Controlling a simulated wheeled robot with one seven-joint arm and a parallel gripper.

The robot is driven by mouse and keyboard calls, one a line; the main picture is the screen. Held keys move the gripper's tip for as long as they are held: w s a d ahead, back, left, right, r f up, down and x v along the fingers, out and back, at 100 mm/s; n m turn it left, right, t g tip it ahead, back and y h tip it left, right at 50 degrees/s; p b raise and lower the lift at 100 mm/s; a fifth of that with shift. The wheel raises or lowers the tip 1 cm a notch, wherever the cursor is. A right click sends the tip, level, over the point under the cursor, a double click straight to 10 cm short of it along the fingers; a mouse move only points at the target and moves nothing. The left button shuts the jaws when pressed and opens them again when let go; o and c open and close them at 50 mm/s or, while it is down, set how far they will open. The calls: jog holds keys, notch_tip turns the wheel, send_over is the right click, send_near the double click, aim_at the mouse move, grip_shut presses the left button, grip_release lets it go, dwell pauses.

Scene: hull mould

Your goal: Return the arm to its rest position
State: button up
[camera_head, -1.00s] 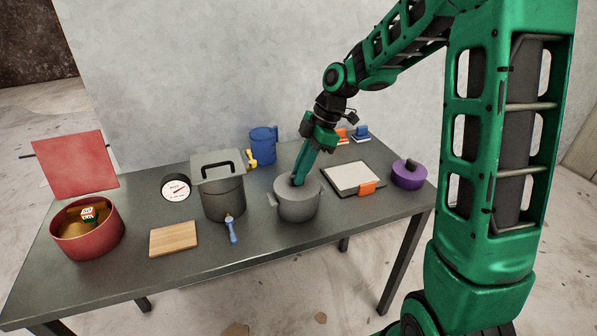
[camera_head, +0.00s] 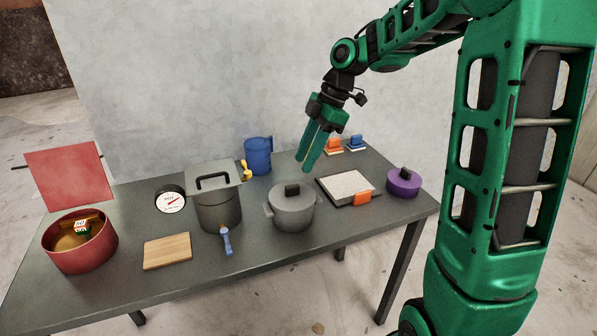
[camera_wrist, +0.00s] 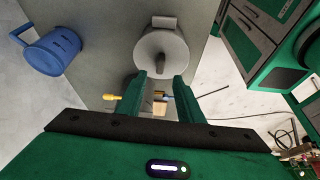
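My green gripper (camera_head: 304,166) hangs in the air above the table, just above and to the right of the grey pot (camera_head: 294,212). Its two fingers are apart with nothing between them; they also show apart in the wrist view (camera_wrist: 162,88). The grey pot has a grey lid on it with a dark handle (camera_head: 292,190), and the fingers do not touch it. My arm reaches in from the upper right, bent at the wrist with the gripper pointing down.
On the table (camera_head: 120,262) stand a red pot (camera_head: 82,254), a dark tall pot (camera_head: 219,213), a wooden board (camera_head: 167,251), a dial (camera_head: 170,199), a blue jug (camera_head: 258,156), a framed pale tray (camera_head: 350,185) and a purple pot (camera_head: 404,182). A wall rises behind.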

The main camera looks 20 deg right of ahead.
jog(key=s+d+f+m+h, duration=0.1)
jog(key=s+d+m, duration=0.3)
jog(key=s+m, duration=0.4)
jog(key=s+d+f+m+h, duration=0.1)
jog(key=s+d+m, duration=0.4)
jog(key=s, duration=0.7)
jog(key=s+d+f+m+h, duration=0.1)
jog(key=s+d+m, duration=0.3)
jog(key=s+m, duration=0.6)
jog(key=shift+s+d+f+m+g+h, duration=0.25)
jog(key=shift+s+d+m+g+h, duration=0.05)
jog(key=shift+s+h, duration=0.35)
jog(key=shift+w, duration=0.1)
jog(key=shift+w+f, duration=0.25)
jog(key=shift+w, duration=0.35)
jog(key=shift+c, duration=0.7)
